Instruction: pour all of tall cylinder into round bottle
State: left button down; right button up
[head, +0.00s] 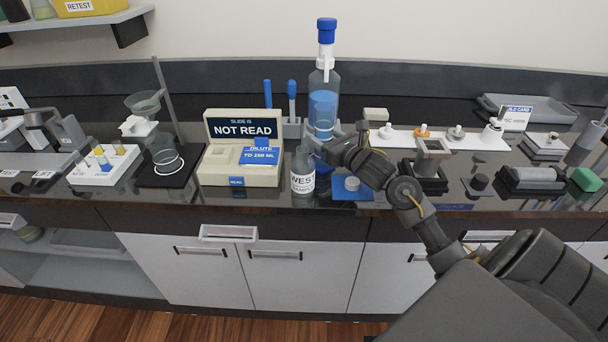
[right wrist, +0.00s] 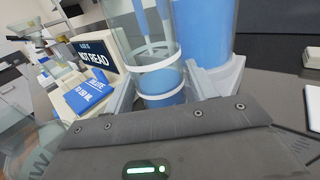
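The tall cylinder (right wrist: 160,88) is clear glass with white rings and blue liquid low inside. It stands between the fingers of my right gripper (right wrist: 168,85), which appear to touch both sides. The round bottle (head: 303,172) is clear, with a white label reading WEST, and stands just left of and in front of the gripper. Part of it shows at the lower left of the right wrist view (right wrist: 38,150). My left gripper is not in view.
A tall blue-capped dispenser bottle (head: 323,105) with blue liquid stands close behind the gripper. A beige NOT READ box (head: 228,178) is to the left. A blue mat (head: 368,193) lies on the right. Two blue-handled tools (head: 291,98) stand behind.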

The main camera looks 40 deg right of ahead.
aim_at(331, 124)
jog(key=c, duration=0.7)
jog(key=shift+r+p, duration=1.5)
jog(key=shift+r, duration=1.05)
jog(key=shift+c, duration=0.2)
jog(key=o, duration=0.5)
jog(key=c, duration=0.8)
jog(key=s, duration=1.1)
jog(key=shift+d+b, duration=0.15)
jog(key=shift+b, duration=0.3)
jog(key=shift+s, duration=0.2)
